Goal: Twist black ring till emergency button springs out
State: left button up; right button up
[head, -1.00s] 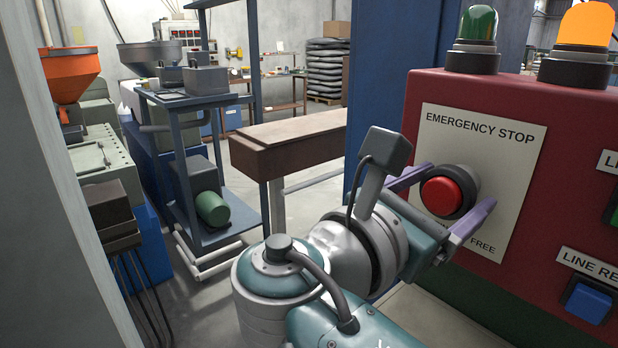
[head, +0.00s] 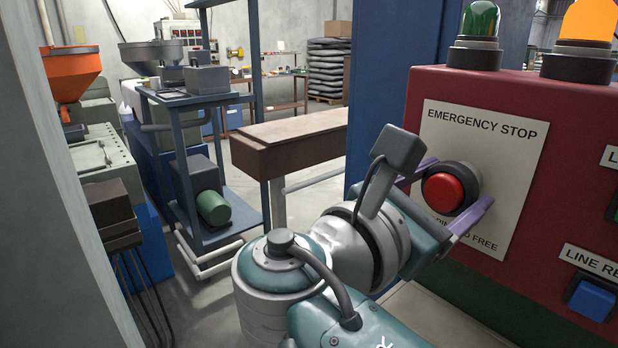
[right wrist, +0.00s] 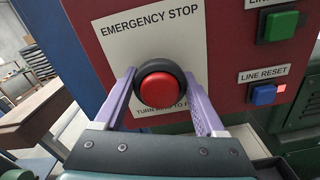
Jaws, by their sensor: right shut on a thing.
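The emergency button has a round red cap (head: 443,193) inside a thick black ring (head: 468,178), on a pale panel labelled EMERGENCY STOP (head: 505,160). My right gripper (head: 460,183) faces it with its purple fingers shut on opposite sides of the black ring. The right wrist view shows the red cap (right wrist: 157,90) between the fingers, with the ring (right wrist: 166,64) around it. The fingers partly cover the ring's sides and the lettering below. How far the cap stands out is hard to tell. My left gripper is not in view.
The red control box (head: 585,120) carries a green lamp (head: 479,22) and an orange lamp (head: 588,25). A blue LINE RESET button (head: 592,298) and a green button (right wrist: 281,25) sit right of the panel. A blue post (head: 400,70) stands left of the box.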

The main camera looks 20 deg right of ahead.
jog(key=m+b, duration=0.1)
jog(key=m, duration=0.2)
jog(key=shift+f+m+b, duration=0.15)
jog(key=shift+m+b, duration=0.15)
jog(key=shift+m, duration=0.1)
jog(key=shift+m+b, duration=0.7)
jog(key=shift+m, duration=0.7)
jog(key=o, duration=1.3)
